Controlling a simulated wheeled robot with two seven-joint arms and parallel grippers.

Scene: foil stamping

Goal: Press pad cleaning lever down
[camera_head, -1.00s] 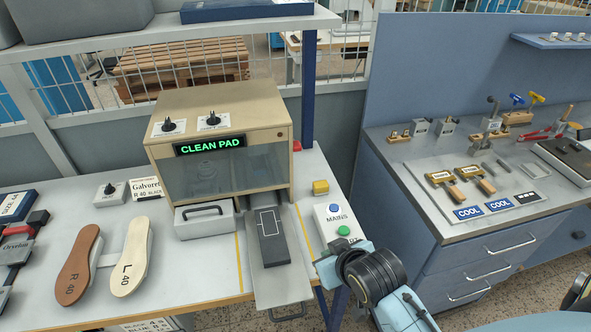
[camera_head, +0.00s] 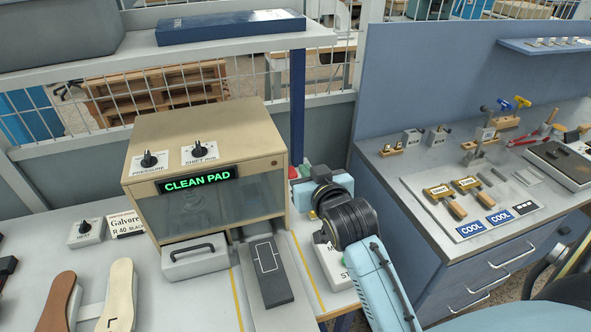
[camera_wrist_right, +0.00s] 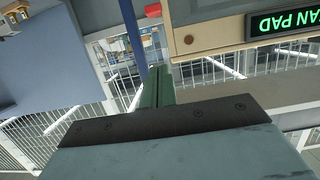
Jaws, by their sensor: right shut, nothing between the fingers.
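The stamping machine (camera_head: 205,140) is a beige box with a clear front and a lit green "CLEAN PAD" sign (camera_head: 197,180). A small red part (camera_head: 292,172), which looks like the lever's end, shows at its right side; it also shows in the right wrist view (camera_wrist_right: 152,10). The lever's arm is not clearly visible. My right gripper (camera_head: 305,170) is just right of the red part. Its green fingers (camera_wrist_right: 156,86) are together and empty, apart from the red part in the wrist view. My left gripper is not in view.
A blue post (camera_head: 297,105) stands behind the machine's right side. A grey drawer (camera_head: 195,258) and dark slide plate (camera_head: 268,272) are in front. My right forearm partly covers the button box (camera_head: 333,266). A blue workbench (camera_head: 425,215) stands to the right.

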